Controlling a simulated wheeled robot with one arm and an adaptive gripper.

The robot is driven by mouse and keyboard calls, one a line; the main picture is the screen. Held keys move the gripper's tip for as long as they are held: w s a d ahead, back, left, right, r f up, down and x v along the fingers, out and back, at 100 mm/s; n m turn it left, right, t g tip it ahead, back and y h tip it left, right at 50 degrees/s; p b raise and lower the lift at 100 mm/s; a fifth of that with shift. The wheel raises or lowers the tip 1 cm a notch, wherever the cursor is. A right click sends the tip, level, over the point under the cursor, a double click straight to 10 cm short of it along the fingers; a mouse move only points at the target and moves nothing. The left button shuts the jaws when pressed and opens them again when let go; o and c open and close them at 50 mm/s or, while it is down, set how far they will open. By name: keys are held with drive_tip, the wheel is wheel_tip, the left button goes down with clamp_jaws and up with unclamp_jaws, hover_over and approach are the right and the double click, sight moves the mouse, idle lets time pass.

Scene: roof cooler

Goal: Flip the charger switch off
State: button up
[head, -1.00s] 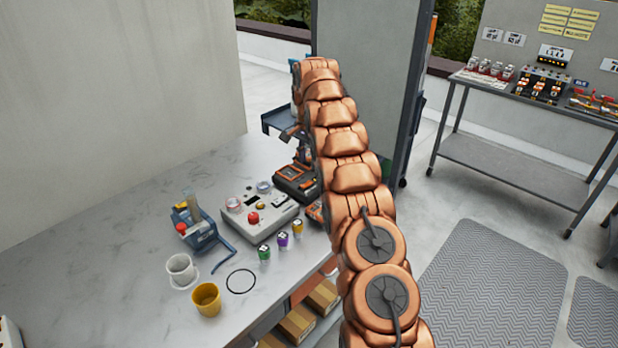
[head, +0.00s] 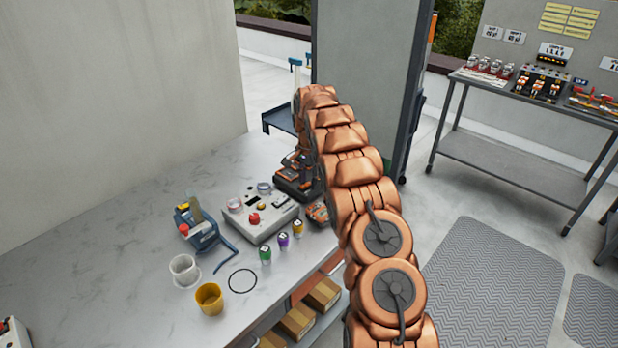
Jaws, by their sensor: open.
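The charger (head: 294,190) appears to be the dark box with orange parts at the back right of the marble-topped counter in the head view. My copper arm hides its right side, and its switch is too small to make out. My gripper (head: 293,160) is a small dark shape at the far end of my arm, just above the charger and overlapping it in the picture. It is open, with nothing visible in it. I cannot tell whether it touches the charger.
A white control box (head: 262,217) with a red button stands left of the charger. Coloured pots, a blue tool (head: 200,230), a white cup (head: 184,270) and a yellow cup (head: 209,298) stand nearer.

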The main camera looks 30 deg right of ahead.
clamp_jaws()
idle(0.3)
